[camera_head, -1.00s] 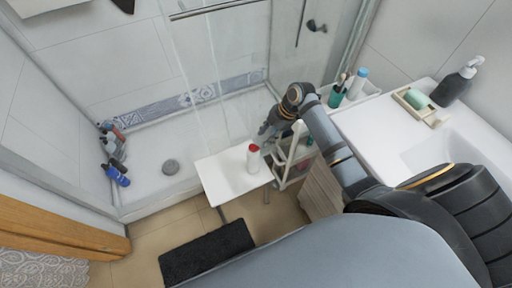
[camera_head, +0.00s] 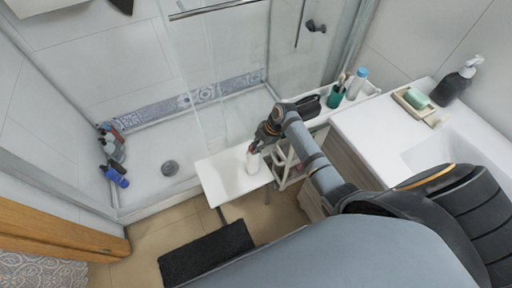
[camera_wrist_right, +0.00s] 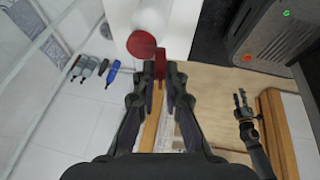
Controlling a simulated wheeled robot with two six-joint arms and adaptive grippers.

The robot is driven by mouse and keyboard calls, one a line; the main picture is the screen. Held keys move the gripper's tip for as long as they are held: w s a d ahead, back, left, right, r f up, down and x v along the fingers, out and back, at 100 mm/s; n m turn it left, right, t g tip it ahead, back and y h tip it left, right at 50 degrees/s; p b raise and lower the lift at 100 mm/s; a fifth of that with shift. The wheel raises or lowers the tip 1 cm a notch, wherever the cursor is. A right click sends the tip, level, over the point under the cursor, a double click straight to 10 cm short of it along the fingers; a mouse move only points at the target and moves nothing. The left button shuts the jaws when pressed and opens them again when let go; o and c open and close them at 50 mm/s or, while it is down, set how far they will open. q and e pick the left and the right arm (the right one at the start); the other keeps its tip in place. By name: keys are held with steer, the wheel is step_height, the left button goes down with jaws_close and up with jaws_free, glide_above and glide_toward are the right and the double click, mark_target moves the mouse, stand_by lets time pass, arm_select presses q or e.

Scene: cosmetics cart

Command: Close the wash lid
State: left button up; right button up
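The wash is a white bottle (camera_head: 253,163) standing on a small white table in the head view. In the right wrist view its white body (camera_wrist_right: 152,17) ends in a round red cap (camera_wrist_right: 141,44). A narrow red piece (camera_wrist_right: 160,63), apparently the lid, shows beside the cap. My right gripper (camera_wrist_right: 161,76) has its fingertips close together at this red piece; whether they grip it is unclear. In the head view the right gripper (camera_head: 258,147) is at the bottle's top and hides part of it. My left gripper (camera_wrist_right: 240,97) shows in the right wrist view, apparently open and empty.
The white table (camera_head: 220,180) has bare room left of the bottle. A small shelf rack (camera_head: 284,160) stands close to its right. Several bottles (camera_head: 113,158) stand in the shower at left. A dark mat (camera_head: 206,250) lies on the floor.

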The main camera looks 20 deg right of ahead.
steer(key=shift+w, duration=0.1)
jaws_close()
steer(key=shift+w+r+g, duration=0.1)
steer(key=shift+w+g, duration=0.25)
steer(key=shift+g, duration=0.45)
steer(key=shift+w+m+g+b, duration=0.3)
steer(key=shift+g+b, duration=0.4)
steer(key=shift+b, duration=0.1)
steer(key=g+b, duration=0.1)
steer(key=b, duration=0.1)
steer(key=w+g+b, duration=0.1)
steer(key=b, duration=0.2)
steer(key=shift+f+m+g, duration=0.3)
steer(key=shift+g, duration=0.1)
steer(key=shift+w+r+g+b, duration=0.15)
steer(key=shift+g+b, duration=0.35)
steer(key=shift+b, duration=0.6)
steer(key=shift+r, duration=0.1)
steer(key=o, duration=0.6)
jaws_free()
